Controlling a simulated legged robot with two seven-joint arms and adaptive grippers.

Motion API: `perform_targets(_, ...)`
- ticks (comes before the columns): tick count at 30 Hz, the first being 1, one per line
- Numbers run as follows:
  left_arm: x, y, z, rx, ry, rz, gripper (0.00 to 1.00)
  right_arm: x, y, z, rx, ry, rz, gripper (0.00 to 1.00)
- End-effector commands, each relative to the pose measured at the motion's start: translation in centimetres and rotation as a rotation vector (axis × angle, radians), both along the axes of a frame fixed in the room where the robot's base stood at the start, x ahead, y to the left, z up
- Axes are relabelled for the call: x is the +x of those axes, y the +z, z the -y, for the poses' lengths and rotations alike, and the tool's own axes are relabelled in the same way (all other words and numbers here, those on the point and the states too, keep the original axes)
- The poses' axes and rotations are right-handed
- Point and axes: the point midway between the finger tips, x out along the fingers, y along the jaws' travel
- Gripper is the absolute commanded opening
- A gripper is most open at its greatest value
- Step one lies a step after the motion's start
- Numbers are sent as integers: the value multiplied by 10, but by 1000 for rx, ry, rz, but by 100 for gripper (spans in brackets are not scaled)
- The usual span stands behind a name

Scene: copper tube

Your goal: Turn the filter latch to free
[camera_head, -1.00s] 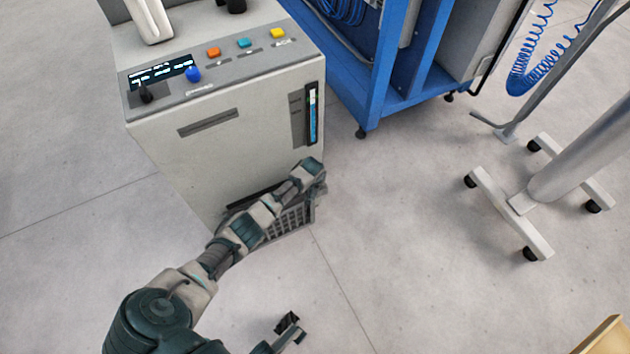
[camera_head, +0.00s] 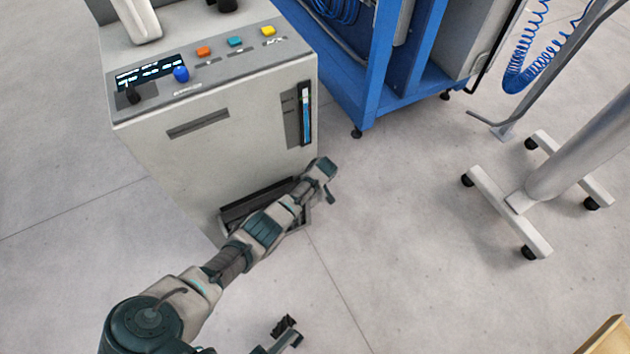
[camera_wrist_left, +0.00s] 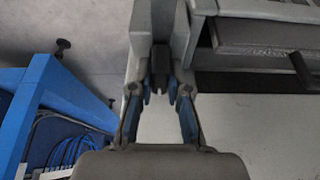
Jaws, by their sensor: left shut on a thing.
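My left gripper (camera_head: 322,176) is at the lower right front corner of the grey machine (camera_head: 225,155). Its fingertips are mostly hidden in the head view. In the left wrist view the gripper (camera_wrist_left: 160,88) is shut on a small dark latch (camera_wrist_left: 160,60), between its blue pads. A filter opening (camera_head: 256,203) shows as a dark slot low on the machine front, partly behind my arm. In the left wrist view the filter housing (camera_wrist_left: 265,45) is at the upper right. My right gripper (camera_head: 285,326) is low in the head view, apart from the machine; its jaw state is unclear.
A dark lever (camera_wrist_left: 302,70) stands at the right edge of the wrist view. A blue frame (camera_head: 372,75) is right of the machine, and a wheeled stand (camera_head: 510,205) farther right. The floor between them is clear. A tan edge (camera_head: 607,338) shows at bottom right.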

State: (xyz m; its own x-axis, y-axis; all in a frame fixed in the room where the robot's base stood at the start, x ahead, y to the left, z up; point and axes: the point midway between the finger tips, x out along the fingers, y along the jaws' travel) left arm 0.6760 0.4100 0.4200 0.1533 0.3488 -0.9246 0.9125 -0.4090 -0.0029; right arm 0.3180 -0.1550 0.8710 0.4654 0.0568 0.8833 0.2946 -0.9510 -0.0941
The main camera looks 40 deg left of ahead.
Motion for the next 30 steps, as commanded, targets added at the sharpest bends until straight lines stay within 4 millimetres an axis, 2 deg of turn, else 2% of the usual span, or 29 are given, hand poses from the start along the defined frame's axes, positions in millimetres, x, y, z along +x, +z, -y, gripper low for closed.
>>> perform_targets(19,5,4,-1,2,43,16,0,4,-2,0,0,-1,-1,40)
perform_targets(20,5,4,-1,2,43,16,24,3,-2,0,0,-1,-1,40)
perform_targets(22,5,4,-1,1,43,14,41,3,-2,0,0,-1,-1,40)
perform_targets(30,2,2,0,1,44,7,42,4,-3,0,0,-2,-2,40)
